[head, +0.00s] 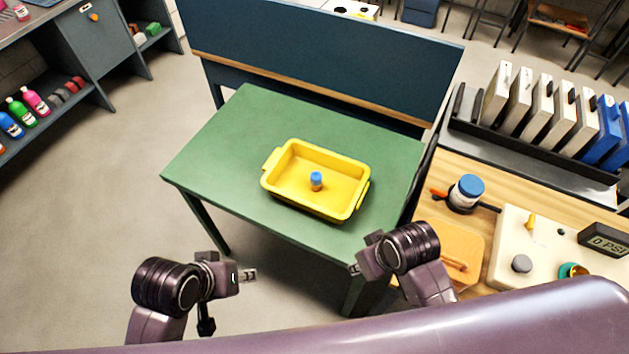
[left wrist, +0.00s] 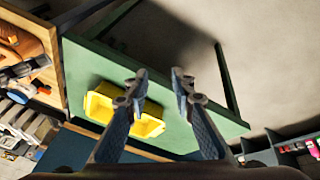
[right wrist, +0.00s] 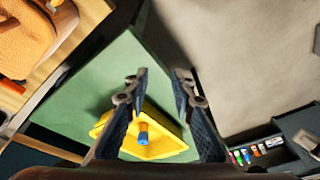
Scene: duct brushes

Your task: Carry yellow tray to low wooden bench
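The yellow tray (head: 290,198) sits on the green table (head: 225,140), with a handle at each short end. A small orange bottle with a blue cap (head: 316,181) stands inside it. My left gripper (head: 250,275) is in front of the table's left part, apart from the tray; the left wrist view shows its fingers (left wrist: 158,80) spread and empty. My right gripper (head: 356,269) is near the table's front right corner; the right wrist view shows its fingers (right wrist: 158,80) apart with nothing between them. The tray also shows in the right wrist view (right wrist: 165,148). I cannot identify a low wooden bench.
A dark blue panel (head: 320,55) stands behind the green table. A wooden workbench (head: 490,180) on the right holds a jar (head: 467,191), a gauge box (head: 525,245) and a rack of upright binders (head: 545,110). Grey shelves (head: 60,100) stand at left. Floor (head: 110,190) at left is clear.

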